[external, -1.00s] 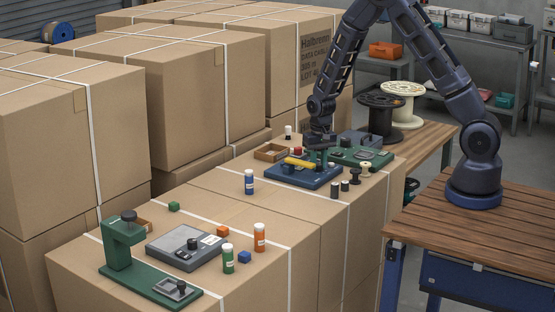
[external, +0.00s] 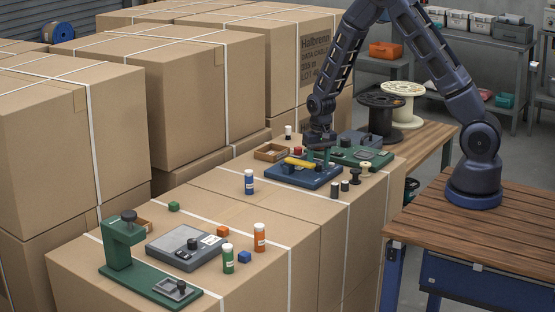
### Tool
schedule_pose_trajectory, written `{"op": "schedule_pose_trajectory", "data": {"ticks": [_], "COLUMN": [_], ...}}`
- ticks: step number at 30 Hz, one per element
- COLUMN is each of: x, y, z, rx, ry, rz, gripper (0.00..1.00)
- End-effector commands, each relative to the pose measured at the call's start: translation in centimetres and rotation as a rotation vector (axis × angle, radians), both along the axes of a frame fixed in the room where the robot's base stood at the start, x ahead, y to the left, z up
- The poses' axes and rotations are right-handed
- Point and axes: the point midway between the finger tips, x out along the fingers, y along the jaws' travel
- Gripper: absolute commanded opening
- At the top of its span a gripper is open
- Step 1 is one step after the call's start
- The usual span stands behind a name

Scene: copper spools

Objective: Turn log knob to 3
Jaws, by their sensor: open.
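My gripper (external: 319,147) is open and points down over the back part of the blue device (external: 318,180), on the far end of the carton top. A yellow bar (external: 298,163) lies across that device, and a red-topped part (external: 297,150) stands just left of my gripper. What lies between the fingers is too small to make out. A black knob (external: 193,243) sits on the grey flat box (external: 170,252) in the foreground, far from my gripper. No label or number can be read, so I cannot tell which knob is the log knob.
A green device (external: 358,156) and a grey case (external: 362,141) stand right of my gripper. Small spools (external: 345,185) line the carton's right edge. A blue bottle (external: 249,181) and an open box (external: 271,152) are to the left. Tall cartons (external: 210,85) stand behind.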

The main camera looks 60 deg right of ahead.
Motion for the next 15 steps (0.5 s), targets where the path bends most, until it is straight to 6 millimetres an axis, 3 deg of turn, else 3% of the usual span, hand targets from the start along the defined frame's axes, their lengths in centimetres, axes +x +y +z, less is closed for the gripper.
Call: {"op": "schedule_pose_trajectory", "data": {"ticks": [15], "x": [0.0], "y": [-0.1], "z": [7.9], "rx": [0.001], "ry": [-0.004], "rz": [0.001], "gripper": [0.45]}}
